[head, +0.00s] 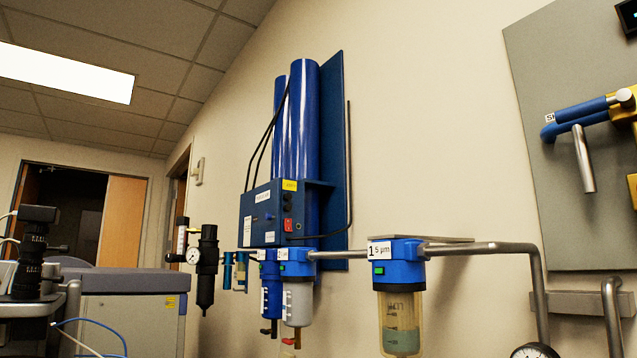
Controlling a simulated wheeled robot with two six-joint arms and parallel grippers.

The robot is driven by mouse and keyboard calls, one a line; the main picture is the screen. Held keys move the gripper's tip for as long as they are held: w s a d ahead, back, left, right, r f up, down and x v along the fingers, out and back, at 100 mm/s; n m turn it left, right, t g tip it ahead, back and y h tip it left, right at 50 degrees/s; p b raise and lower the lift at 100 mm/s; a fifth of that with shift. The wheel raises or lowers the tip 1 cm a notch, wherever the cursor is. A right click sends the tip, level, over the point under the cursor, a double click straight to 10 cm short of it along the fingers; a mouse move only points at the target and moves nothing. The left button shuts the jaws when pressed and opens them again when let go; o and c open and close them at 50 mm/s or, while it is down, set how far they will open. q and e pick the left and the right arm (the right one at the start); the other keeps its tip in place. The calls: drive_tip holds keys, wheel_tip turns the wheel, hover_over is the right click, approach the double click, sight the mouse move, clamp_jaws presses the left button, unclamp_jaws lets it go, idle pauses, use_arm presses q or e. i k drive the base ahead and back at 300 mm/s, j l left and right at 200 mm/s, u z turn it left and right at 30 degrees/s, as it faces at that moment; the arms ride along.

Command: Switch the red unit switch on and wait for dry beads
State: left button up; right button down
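The red switch (288,225) is a small red rocker on the front of a blue control box (260,218). The box is mounted on the wall below two tall blue cylinders (304,120). The switch is too small to tell whether it is on or off. A clear bowl (402,322) under a blue filter head labelled "5 µm" shows greenish contents in its lower part; I cannot tell whether these are beads. Neither of my grippers is in view.
Two more filters (297,303) hang under the box, left of the clear bowl. A black regulator with a gauge (207,272) is farther left. A grey pipe (470,247) runs right. A grey panel (580,220) with blue-handled fittings is at right, a grey cabinet (125,310) at left.

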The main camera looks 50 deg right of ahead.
sight(288, 222)
drive_tip(key=z, duration=1.45)
